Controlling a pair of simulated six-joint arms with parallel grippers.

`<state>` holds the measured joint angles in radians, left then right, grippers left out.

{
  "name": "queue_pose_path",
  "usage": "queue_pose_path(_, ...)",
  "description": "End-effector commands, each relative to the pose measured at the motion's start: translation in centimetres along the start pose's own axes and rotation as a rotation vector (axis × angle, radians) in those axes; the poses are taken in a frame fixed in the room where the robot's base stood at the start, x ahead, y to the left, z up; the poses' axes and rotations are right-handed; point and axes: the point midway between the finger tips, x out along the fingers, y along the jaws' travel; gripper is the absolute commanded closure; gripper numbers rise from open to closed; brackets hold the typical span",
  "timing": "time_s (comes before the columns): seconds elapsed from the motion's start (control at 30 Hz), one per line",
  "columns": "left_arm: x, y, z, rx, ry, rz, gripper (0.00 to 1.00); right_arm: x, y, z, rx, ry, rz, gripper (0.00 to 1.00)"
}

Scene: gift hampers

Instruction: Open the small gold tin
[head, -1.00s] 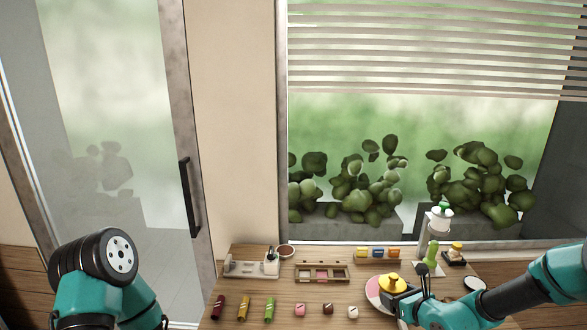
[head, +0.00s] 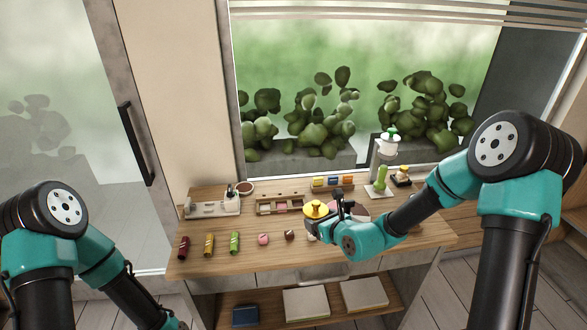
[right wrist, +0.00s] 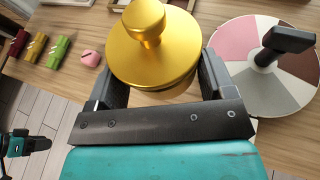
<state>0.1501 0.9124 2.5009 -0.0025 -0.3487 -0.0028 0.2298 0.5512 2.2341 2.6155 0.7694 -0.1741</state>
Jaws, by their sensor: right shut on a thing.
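The small gold tin (right wrist: 165,60) shows in the right wrist view as a round gold top with a knob. My right gripper (right wrist: 155,85) has one finger on each side of it and is shut on it.
A disc with coloured sectors (right wrist: 230,75) lies right of the tin, with a dark-handled thing (right wrist: 285,42) over it. Red, yellow and green rolls (head: 234,242) and a pink piece (head: 263,239) lie along the front. A wooden divided tray (head: 280,205) stands behind.

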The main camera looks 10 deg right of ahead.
Motion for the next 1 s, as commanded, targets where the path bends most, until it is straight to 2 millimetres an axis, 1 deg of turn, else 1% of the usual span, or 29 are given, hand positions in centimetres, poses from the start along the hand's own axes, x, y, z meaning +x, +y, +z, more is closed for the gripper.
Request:
queue_pose_path(0.17, 0.0, 0.0, 0.0, 0.0, 0.0, 0.0, 0.57, -0.5, 3.0, 0.5, -0.037, -0.001, 0.085, 0.73)
queue_pose_path(0.4, 0.0, 0.0, 0.0, 0.0, 0.0, 0.0, 0.57, -1.3, 8.2, 1.3, -0.099, -0.001, 0.236, 0.73)
queue_pose_path(0.53, 0.0, 0.0, 0.0, 0.0, 0.0, 0.0, 0.57, -1.6, 10.3, 1.7, -0.125, -0.001, 0.298, 0.73)
queue_pose_path(0.7, 0.0, 0.0, 0.0, 0.0, 0.0, 0.0, 0.57, -1.8, 11.5, 1.8, -0.14, 0.001, 0.335, 0.73)
queue_pose_path(1.0, 0.0, 0.0, 0.0, 0.0, 0.0, 0.0, 0.57, -1.9, 11.6, 1.8, -0.141, 0.001, 0.338, 0.73)
